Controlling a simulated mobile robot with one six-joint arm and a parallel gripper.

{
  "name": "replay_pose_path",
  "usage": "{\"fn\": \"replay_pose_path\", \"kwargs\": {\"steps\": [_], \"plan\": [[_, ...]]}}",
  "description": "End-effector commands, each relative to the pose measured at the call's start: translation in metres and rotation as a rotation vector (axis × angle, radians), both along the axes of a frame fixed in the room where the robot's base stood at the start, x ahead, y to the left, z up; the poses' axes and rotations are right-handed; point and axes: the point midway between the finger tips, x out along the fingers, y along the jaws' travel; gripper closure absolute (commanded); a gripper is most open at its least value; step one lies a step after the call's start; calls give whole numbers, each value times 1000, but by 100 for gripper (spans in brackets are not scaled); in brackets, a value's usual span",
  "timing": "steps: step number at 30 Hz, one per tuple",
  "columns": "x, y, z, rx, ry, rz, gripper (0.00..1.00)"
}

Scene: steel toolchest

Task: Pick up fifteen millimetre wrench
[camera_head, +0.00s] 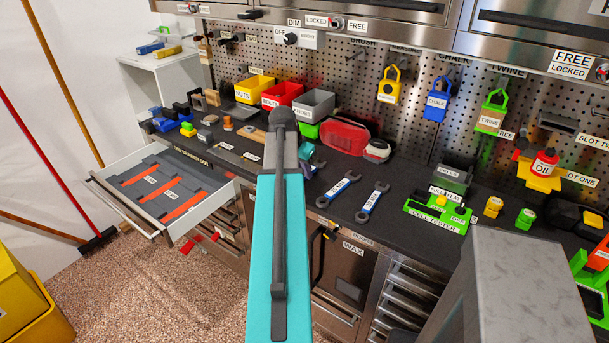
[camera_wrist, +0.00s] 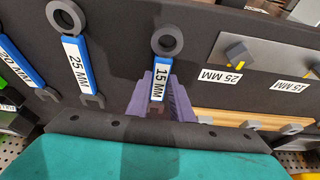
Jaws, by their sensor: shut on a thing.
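The fifteen millimetre wrench shows in the wrist view as a dark ring end and a handle labelled "15 MM" (camera_wrist: 159,82). My gripper (camera_wrist: 163,92) has its purple fingers on both sides of that handle and is shut on it. The ring end sticks out beyond the fingers, over the dark worktop. I cannot tell whether the wrench is clear of the surface. In the head view my teal arm hides most of the gripper and the wrench.
A blue-handled 25 MM wrench (camera_wrist: 77,60) lies beside it, with a 20 MM wrench (camera_wrist: 22,63) further left. Both lie on the worktop. A labelled metal plate (camera_wrist: 265,65) is at the right. In the head view an open drawer (camera_head: 160,190) juts out left.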

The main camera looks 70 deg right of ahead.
Motion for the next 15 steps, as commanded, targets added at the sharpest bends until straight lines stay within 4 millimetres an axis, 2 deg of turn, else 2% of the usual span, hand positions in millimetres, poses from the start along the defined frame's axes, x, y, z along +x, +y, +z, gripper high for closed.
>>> {"fn": "replay_pose_path", "kwargs": {"steps": [8, 15], "plan": [[0, -1, 4, -1, -1, 0, 100], [1, -1, 18, -2, -1, -1, 100]]}}
